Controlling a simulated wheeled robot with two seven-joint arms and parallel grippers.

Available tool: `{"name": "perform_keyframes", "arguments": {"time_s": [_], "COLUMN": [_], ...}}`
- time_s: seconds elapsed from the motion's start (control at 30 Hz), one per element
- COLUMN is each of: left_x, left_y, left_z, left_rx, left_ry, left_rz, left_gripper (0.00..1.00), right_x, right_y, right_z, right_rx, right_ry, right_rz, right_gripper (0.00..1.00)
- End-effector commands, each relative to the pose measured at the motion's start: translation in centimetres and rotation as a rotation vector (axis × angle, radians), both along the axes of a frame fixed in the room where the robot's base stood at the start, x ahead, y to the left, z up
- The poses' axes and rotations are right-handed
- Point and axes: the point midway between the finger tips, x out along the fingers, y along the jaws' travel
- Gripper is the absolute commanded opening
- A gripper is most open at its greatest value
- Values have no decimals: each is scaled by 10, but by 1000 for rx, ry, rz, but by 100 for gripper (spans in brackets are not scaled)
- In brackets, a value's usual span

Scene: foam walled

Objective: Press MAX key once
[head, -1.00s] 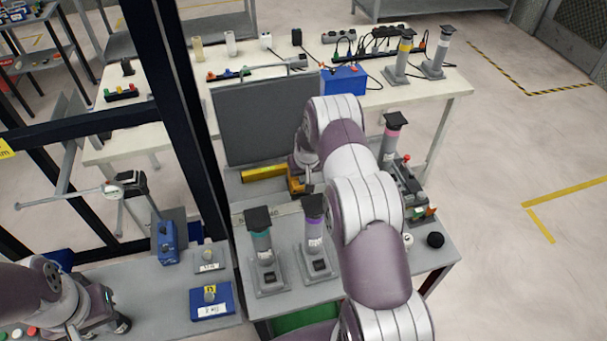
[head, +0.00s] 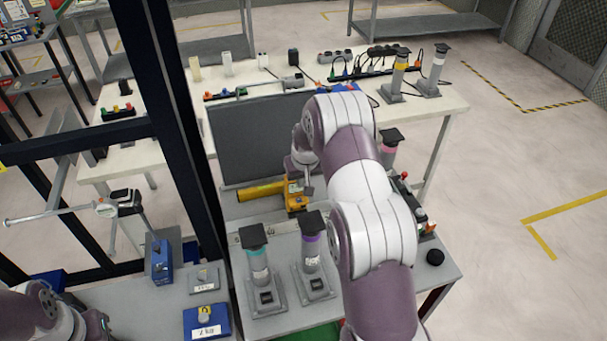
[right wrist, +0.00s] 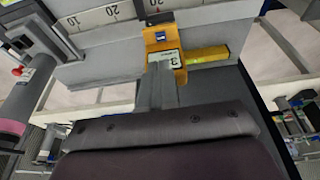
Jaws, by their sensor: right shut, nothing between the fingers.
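In the right wrist view the device (right wrist: 157,40) shows a blue patch and a white label marked 3; I cannot make out the MAX key. My right gripper (head: 307,186) is shut and empty, right over the device in the head view. In the right wrist view the gripper (right wrist: 160,72) points at the device and covers its near part; I cannot tell whether it touches. My left gripper (head: 103,328) is cut off at the lower left, its fingers unclear.
A yellow bar (head: 260,191) lies beside the device, below the dark panel (head: 262,140). Posts with teal (head: 259,265) and purple (head: 312,252) bands stand in front. A pink-banded post (head: 389,147) stands right of my arm. A black frame post (head: 180,130) rises at left.

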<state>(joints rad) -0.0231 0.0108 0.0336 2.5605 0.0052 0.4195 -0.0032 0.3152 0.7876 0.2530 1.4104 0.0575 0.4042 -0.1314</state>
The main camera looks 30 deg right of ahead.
Motion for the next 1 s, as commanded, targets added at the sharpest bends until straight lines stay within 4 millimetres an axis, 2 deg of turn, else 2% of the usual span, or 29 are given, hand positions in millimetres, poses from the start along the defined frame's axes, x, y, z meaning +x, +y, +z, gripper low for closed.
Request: {"name": "perform_keyframes", "arguments": {"time_s": [0.1,0.3,1.0], "left_x": [0,0,0], "left_y": [0,0,0], "left_z": [-11,-16,-15], "left_rx": [0,0,0], "left_ry": [-1,-1,-1], "left_rz": [0,0,0], "left_gripper": [0,0,0], "right_x": [-6,-12,-13], "right_y": [1,3,3], "right_z": [19,42,47], "right_rx": [0,0,0], "right_ry": [-3,-1,0], "right_rz": [-1,-1,-1], "right_gripper": [0,0,0]}}
